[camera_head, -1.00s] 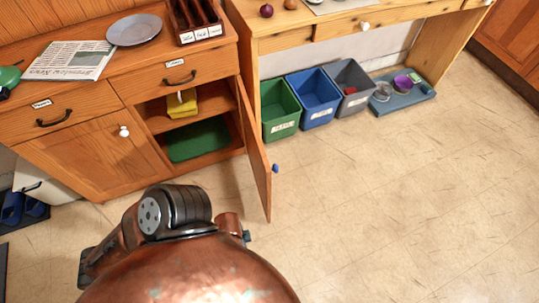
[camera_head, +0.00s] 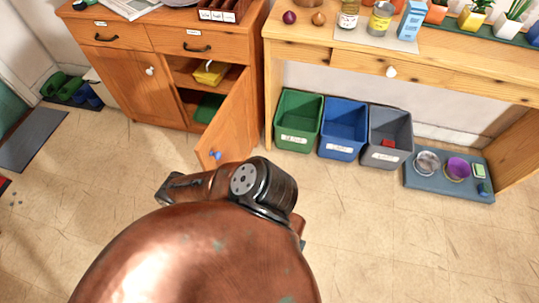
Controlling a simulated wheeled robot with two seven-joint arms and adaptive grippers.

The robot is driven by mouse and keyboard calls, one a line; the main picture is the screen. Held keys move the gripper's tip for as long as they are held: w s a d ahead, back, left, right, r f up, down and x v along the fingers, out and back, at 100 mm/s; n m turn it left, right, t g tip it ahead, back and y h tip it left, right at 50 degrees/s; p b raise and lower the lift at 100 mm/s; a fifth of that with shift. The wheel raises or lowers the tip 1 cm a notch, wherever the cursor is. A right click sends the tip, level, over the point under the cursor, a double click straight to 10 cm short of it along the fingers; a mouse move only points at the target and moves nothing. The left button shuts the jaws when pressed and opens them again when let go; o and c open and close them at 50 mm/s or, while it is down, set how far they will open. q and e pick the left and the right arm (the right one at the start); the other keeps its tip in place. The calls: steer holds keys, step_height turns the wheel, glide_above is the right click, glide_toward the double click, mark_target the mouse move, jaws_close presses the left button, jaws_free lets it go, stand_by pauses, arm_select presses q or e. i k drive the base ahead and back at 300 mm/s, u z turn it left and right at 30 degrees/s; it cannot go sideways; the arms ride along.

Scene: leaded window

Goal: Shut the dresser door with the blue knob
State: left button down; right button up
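The dresser (camera_head: 135,60) stands at the upper left. Its door with the blue knob (camera_head: 232,118) is swung open toward me, hinged at the right side of its compartment. The blue knob (camera_head: 215,154) is near the door's lower free edge. My copper arm fills the lower middle, and its dark joint lies just below the door in the picture. I cannot tell whether it touches the door. A dark end piece of my arm shows left of that joint. I make out no fingertips of either gripper.
A yellow box (camera_head: 210,73) and a green item (camera_head: 208,108) are inside the open compartment. Green (camera_head: 297,122), blue (camera_head: 343,130) and grey (camera_head: 388,137) bins stand under the table to the right.

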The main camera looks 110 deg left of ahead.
mark_target(230, 136)
steer(key=i, duration=0.95)
steer(key=u, duration=4.15)
steer(key=k, duration=0.25)
steer(key=z, duration=0.25)
